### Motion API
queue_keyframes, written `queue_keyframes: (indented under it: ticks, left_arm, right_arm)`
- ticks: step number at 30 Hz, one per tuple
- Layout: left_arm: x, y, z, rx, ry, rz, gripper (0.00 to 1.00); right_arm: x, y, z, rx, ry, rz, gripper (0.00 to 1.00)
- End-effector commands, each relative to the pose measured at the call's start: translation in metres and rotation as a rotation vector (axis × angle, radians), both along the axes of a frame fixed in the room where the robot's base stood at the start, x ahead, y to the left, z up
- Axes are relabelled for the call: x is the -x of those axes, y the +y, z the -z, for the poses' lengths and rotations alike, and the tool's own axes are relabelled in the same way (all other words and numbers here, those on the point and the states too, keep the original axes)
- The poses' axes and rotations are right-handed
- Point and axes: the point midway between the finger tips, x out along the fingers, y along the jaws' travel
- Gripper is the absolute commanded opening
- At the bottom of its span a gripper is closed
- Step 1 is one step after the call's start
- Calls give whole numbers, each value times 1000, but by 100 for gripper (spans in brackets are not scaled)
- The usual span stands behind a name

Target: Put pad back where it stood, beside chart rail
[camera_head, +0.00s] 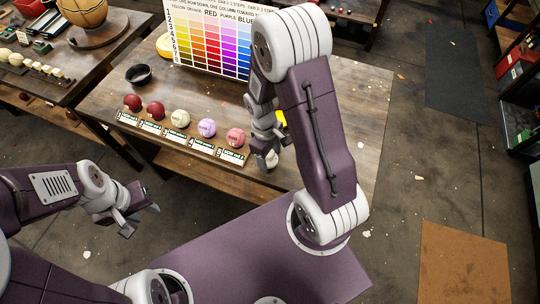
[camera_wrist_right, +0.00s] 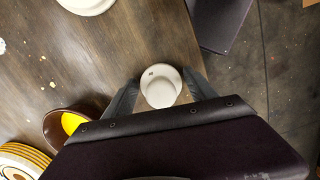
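A small white round piece (camera_wrist_right: 160,87), which I take to be the pad, sits between the fingertips of my right gripper (camera_wrist_right: 160,80). The fingers flank it on both sides and appear to touch it. In the head view my right gripper (camera_head: 268,150) is over the table's front part, right of the ball rack, and largely hides the piece. The colour chart (camera_head: 208,45) stands upright at the back of the table; my right arm covers its right side, and its rail is not clearly visible. My left gripper (camera_head: 140,205) is open and empty, off the table at left.
A wooden rack (camera_head: 150,128) with labels holds several balls in a row along the front. A black bowl (camera_head: 138,74) stands behind it. In the wrist view, a brown bowl with yellow inside (camera_wrist_right: 72,122) and stacked yellow-edged discs (camera_wrist_right: 20,158) are at lower left. Bare table (camera_head: 350,110) lies right.

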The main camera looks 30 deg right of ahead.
Motion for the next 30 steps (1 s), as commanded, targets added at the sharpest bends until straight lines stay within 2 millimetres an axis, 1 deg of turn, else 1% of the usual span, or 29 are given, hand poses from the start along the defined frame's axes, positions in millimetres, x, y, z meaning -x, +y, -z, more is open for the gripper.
queue_keyframes:
  ticks: [8, 11, 14, 18, 21, 24, 27, 30]
  left_arm:
    - [0, 0, 0, 0, 0, 0, 36]
    - [0, 0, -4, 0, 0, 0, 36]
    - [0, 0, -7, 0, 0, 0, 36]
    - [0, 0, -15, 0, 0, 0, 36]
    - [0, 0, -18, 0, 0, 0, 36]
    - [0, 0, -21, 0, 0, 0, 36]
    - [0, 0, -22, 0, 0, 0, 36]
    - [0, 0, -23, 0, 0, 0, 36]
  right_arm:
    - [0, 0, -1, 0, 0, 0, 77]
    - [0, 0, -6, 0, -1, 0, 77]
    - [-3, 1, -22, 0, -6, 0, 77]
    - [-7, 2, -60, 0, -8, 0, 77]
    - [-10, 3, -85, 0, -7, 0, 77]
    - [-12, 4, -105, 1, -5, 0, 77]
    - [-13, 5, -117, 1, -3, 0, 77]
    - [-14, 5, -123, 0, -1, 0, 77]
